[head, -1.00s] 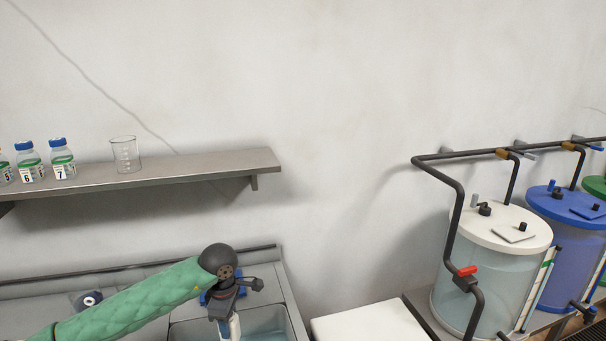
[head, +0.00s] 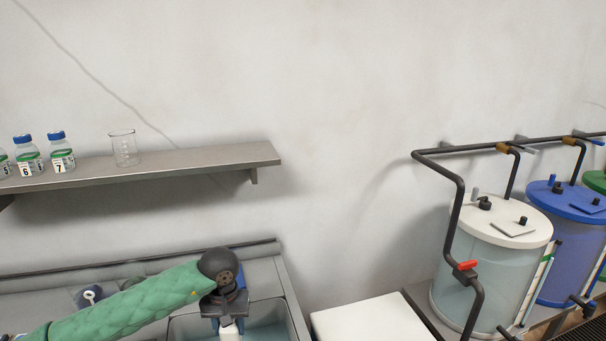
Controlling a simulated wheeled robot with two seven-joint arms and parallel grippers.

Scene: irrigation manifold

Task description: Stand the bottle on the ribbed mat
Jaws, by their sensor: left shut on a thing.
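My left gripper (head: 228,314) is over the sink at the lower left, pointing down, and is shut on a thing. A pale part, seemingly of the bottle (head: 230,333), shows below the gripper; the rest is hidden by the gripper or cut off by the bottom edge. Bottles with blue caps and green-banded number labels, such as bottle 6 (head: 28,158) and bottle 7 (head: 61,155), stand upright on the wall shelf. I cannot make out the ribbed mat for certain. My right gripper is not in view.
A glass beaker (head: 124,150) stands on the grey shelf (head: 215,160). The sink (head: 285,329) lies under my left gripper. A white block-like surface (head: 370,320) is right of it. Lidded tanks (head: 490,270) with dark pipes and a red valve handle (head: 465,266) stand at the right.

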